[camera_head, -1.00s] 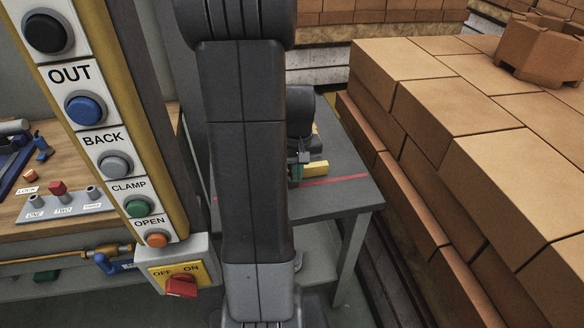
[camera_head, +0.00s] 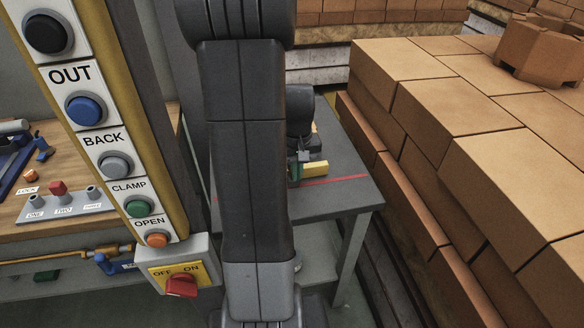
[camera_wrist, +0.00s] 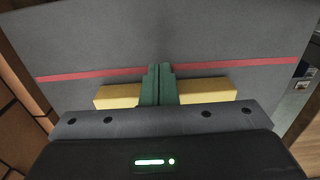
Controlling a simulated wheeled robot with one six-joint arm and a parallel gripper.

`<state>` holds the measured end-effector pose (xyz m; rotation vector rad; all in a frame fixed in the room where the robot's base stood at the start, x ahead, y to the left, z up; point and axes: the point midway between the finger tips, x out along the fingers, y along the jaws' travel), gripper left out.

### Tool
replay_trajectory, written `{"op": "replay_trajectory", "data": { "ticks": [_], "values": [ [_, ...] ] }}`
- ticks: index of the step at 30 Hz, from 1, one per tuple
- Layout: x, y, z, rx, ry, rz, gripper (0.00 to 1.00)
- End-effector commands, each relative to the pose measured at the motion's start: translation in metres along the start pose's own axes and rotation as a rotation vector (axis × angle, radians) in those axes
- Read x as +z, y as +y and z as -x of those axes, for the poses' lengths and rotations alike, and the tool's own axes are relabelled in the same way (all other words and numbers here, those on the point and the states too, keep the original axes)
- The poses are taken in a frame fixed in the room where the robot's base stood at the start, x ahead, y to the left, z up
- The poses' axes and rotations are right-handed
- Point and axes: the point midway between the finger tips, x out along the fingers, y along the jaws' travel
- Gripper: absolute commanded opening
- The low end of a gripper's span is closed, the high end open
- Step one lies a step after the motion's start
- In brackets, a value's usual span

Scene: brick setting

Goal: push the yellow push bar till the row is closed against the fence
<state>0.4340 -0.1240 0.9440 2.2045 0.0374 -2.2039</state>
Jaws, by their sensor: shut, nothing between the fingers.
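The yellow push bar (camera_head: 315,168) lies on a grey table (camera_head: 345,198), just short of a red line on the tabletop. In the wrist view the bar (camera_wrist: 207,90) shows on both sides of my fingers, which hide its middle. My gripper (camera_wrist: 159,72) is shut and empty, its green fingertips together and low at the bar's middle, reaching across it towards the red line. I cannot tell whether they touch the bar. In the head view my arm hides most of the gripper (camera_head: 295,170). I cannot make out the row or the fence.
A button panel (camera_head: 115,165) with a red OFF/ON switch (camera_head: 181,286) stands close on the left. A workbench (camera_head: 20,215) with tools is behind it. A tall stack of large bricks (camera_head: 470,130) stands close to the table's right. The tabletop around the red line (camera_wrist: 80,76) is bare.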

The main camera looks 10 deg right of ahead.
Motion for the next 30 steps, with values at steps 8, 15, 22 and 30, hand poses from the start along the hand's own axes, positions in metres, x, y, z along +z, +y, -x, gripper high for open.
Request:
{"op": "replay_trajectory", "data": {
  "ticks": [8, 15, 22, 30],
  "values": [
    [-0.009, 0.000, 0.000, 0.000, 0.000, 0.000, 0.00],
    [-0.016, 0.000, 0.000, 0.000, 0.000, 0.000, 0.00],
    [-0.023, 0.000, 0.000, 0.000, 0.000, 0.001, 0.00],
    [-0.031, 0.000, 0.000, 0.000, 0.000, 0.001, 0.00]
  ]
}}
